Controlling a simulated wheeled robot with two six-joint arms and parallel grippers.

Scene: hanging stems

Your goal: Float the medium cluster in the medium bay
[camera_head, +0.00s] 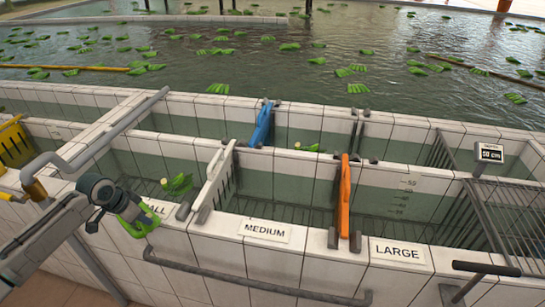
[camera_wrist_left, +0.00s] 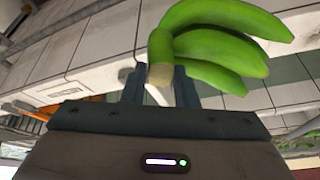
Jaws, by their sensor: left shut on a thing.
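My left gripper (camera_head: 118,210) is shut on the crown of a green banana cluster (camera_head: 136,222), outside the front wall near the SMALL label. In the left wrist view the cluster (camera_wrist_left: 220,40) sticks up from between the fingers (camera_wrist_left: 160,85), its fruits curving right. The medium bay (camera_head: 275,195) lies behind the MEDIUM label (camera_head: 265,231), between a white divider (camera_head: 217,180) and an orange divider (camera_head: 345,195). No cluster shows in that bay. My right gripper is not in view.
Another green cluster (camera_head: 177,184) is in the small bay on the left. The LARGE label (camera_head: 398,252) marks the bay on the right, beside a wire rack (camera_head: 515,225). A grey rail (camera_head: 250,285) runs along the front wall. Many clusters float in the pool behind.

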